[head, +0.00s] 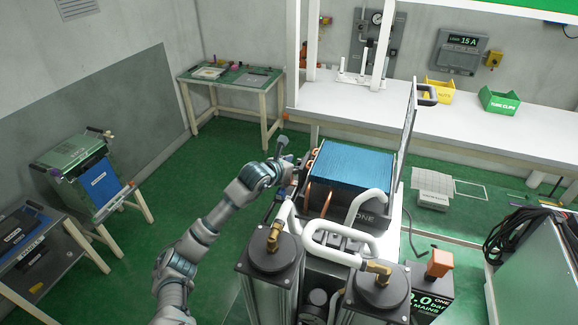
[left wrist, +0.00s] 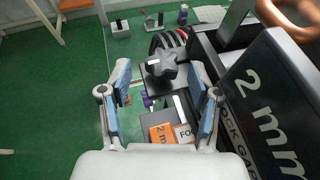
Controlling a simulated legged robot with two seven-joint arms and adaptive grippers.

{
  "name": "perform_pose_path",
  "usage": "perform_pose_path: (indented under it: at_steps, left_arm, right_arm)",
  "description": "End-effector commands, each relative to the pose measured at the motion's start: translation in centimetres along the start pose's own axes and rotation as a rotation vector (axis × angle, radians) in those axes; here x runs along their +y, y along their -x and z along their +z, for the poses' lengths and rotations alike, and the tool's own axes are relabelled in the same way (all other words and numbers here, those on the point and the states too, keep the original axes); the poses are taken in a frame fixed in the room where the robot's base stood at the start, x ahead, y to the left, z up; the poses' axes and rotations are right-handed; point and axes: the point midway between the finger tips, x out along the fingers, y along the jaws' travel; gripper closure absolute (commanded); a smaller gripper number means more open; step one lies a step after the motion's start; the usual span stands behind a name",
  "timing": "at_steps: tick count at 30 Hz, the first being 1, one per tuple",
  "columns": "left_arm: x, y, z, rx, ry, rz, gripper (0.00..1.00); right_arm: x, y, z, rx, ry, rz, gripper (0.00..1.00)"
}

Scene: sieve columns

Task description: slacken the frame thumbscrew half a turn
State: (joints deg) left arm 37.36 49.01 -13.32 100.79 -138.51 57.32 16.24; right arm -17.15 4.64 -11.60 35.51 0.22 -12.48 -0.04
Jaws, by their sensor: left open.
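In the left wrist view a black star-shaped knob (left wrist: 161,65), apparently the frame thumbscrew, stands on a dark plate, with a small white mark on its left lobe. My left gripper (left wrist: 160,78) is open, with one finger on each side of the knob. Gaps show between fingers and knob, so the jaws do not appear to touch it. In the head view my left gripper (head: 281,165) is at the left side of the machine with the blue finned block (head: 350,165). The knob is too small to make out surely there. My right gripper is out of view.
A dark block marked "2 mm" (left wrist: 265,100) stands close to the right finger. An orange tag (left wrist: 161,133) lies below the knob, between the fingers. Copper pipes (head: 318,198) and white hoses (head: 340,240) are near the arm. Green floor (head: 190,175) is free to the left.

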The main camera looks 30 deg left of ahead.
Motion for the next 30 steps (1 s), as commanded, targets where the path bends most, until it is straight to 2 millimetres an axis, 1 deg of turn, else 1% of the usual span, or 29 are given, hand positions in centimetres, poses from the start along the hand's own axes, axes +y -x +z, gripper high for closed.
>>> perform_pose_path:
  at_steps: [5,9,12,15,18,21,30]
  left_arm:
    - [0.2,3.5,-0.1,0.001,-0.004,0.003,0.37]
    - [0.3,6.7,-0.2,0.001,-0.004,0.003,0.37]
    - [0.2,8.6,-0.2,0.002,-0.004,0.002,0.37]
    - [0.3,9.9,-0.3,0.004,0.001,0.001,0.37]
    - [0.3,10.8,-0.2,0.003,0.0,0.002,0.37]
    - [0.2,11.2,-0.2,0.001,0.0,0.0,0.37]
    - [0.2,11.2,-0.1,0.001,0.001,0.0,0.37]
  right_arm:
    - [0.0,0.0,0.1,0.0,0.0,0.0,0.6]
    - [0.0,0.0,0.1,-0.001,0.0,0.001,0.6]
    - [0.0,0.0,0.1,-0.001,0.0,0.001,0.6]
    - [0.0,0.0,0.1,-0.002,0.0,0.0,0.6]
    - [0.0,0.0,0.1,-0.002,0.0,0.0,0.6]
    - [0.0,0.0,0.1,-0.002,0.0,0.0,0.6]
    - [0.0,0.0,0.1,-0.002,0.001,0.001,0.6]
